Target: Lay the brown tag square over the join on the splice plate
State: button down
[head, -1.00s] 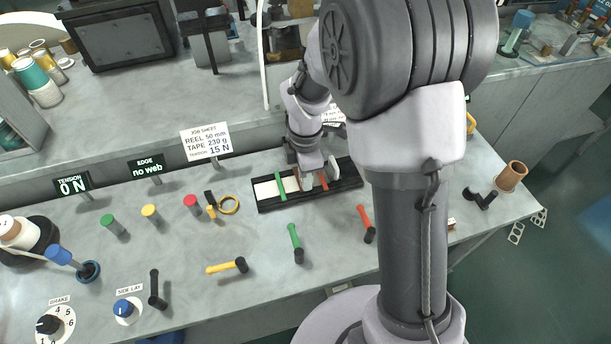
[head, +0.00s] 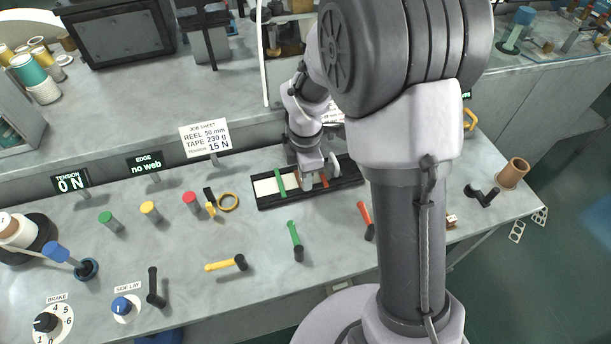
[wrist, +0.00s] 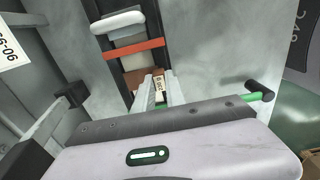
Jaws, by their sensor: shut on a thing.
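The black-railed splice plate (head: 262,201) lies on the bench, with a green band (head: 280,183) and a red band (head: 325,181) across it. My gripper (head: 311,184) is low over the plate between the bands. In the wrist view my gripper (wrist: 157,88) is shut on a small lettered piece (wrist: 159,93), seemingly part of the brown tag. A brown patch (wrist: 134,77) shows beside the fingers, near the red band (wrist: 134,49). The fingers hide much of the tag and the join. I cannot tell whether the tag touches the plate or sits square.
A brown cup (head: 513,172) is at the far right. Bare bench lies between the plate and the front handles.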

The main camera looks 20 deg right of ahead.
jog(key=c, duration=1.3)
grip_release()
jog(key=o, duration=0.5)
notch_tip(320, 180, up, 8)
jog(key=p, duration=0.7)
jog(key=shift+r+p, duration=0.1)
jog(key=shift+p, duration=0.25)
